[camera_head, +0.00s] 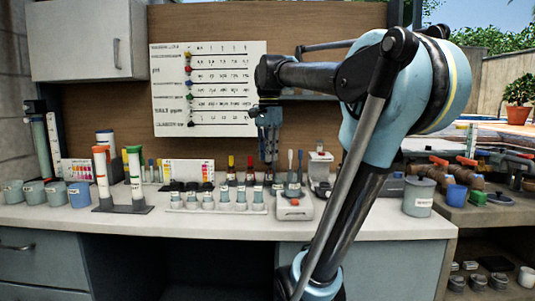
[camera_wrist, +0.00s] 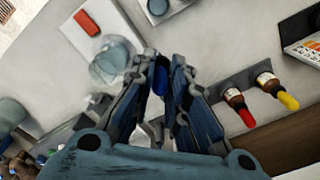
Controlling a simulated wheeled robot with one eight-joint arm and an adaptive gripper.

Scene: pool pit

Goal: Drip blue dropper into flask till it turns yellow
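My gripper (camera_head: 268,160) points straight down over the row of droppers on the counter. In the wrist view my gripper (camera_wrist: 164,62) has its fingers apart, one on each side of a blue dropper bulb (camera_wrist: 160,79). I see no clear grip on it; the dropper's lower part is hidden by the fingers. The clear round flask (camera_wrist: 108,63) stands beside my gripper, on a white device (camera_wrist: 73,32) with a red button. Its contents look pale. In the head view this white device (camera_head: 294,210) is just right of and in front of my gripper.
A red dropper (camera_wrist: 245,115) and a yellow dropper (camera_wrist: 290,101) stand in a dark rack (camera_wrist: 232,82) beside my gripper. Several capped bottles (camera_head: 208,202) stand in front of them. The counter's front strip (camera_head: 230,222) is clear.

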